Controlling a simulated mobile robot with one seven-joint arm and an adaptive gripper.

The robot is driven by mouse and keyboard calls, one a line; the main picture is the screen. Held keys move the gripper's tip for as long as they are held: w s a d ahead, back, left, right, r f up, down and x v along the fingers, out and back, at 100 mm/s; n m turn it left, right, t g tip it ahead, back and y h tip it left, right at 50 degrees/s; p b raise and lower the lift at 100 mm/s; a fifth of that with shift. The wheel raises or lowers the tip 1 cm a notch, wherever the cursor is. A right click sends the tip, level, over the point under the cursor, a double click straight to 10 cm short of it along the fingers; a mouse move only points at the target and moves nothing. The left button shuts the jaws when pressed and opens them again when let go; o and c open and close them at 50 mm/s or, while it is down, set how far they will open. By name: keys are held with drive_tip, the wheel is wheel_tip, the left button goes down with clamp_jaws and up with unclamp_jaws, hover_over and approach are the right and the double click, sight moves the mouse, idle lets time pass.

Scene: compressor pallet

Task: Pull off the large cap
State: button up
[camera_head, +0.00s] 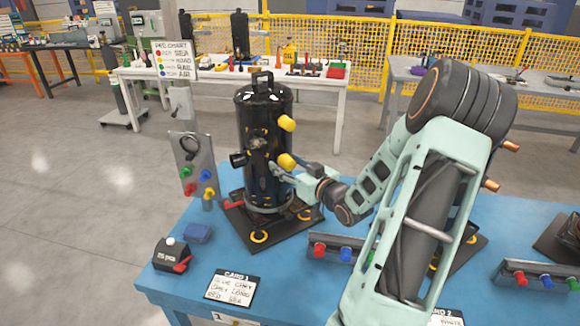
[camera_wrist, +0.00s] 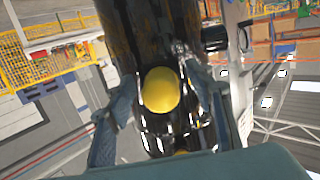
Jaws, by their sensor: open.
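The black compressor (camera_head: 262,110) stands upright on a dark base plate on the blue table. Two yellow caps stick out from its right side in the head view, an upper cap (camera_head: 287,123) and a lower cap (camera_head: 286,161). My gripper (camera_head: 280,173) is at the lower cap, by the compressor's side. In the wrist view a round yellow cap (camera_wrist: 160,91) sits between my two open fingers, with gaps on both sides. Part of another yellow piece (camera_wrist: 181,152) shows below it. I cannot tell the caps' relative size for certain.
A grey panel (camera_head: 193,158) with coloured knobs stands left of the compressor. A black box (camera_head: 170,256), a blue block (camera_head: 198,233) and a card (camera_head: 233,287) lie in front. A rack of coloured plugs (camera_head: 324,249) is right of the card, near my arm.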

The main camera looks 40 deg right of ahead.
sight(291, 170)
clamp_jaws()
idle(0.5)
drive_tip(key=shift+s, duration=0.25)
idle(0.4)
drive_tip(key=shift+s+a+p, duration=0.15)
drive_tip(key=shift+s+p, duration=0.05)
drive_tip(key=shift+s, duration=1.25)
drive_tip(key=shift+s+a+p, duration=0.1)
drive_tip(key=shift+s+p, duration=0.1)
drive_tip(key=shift+s, duration=1.2)
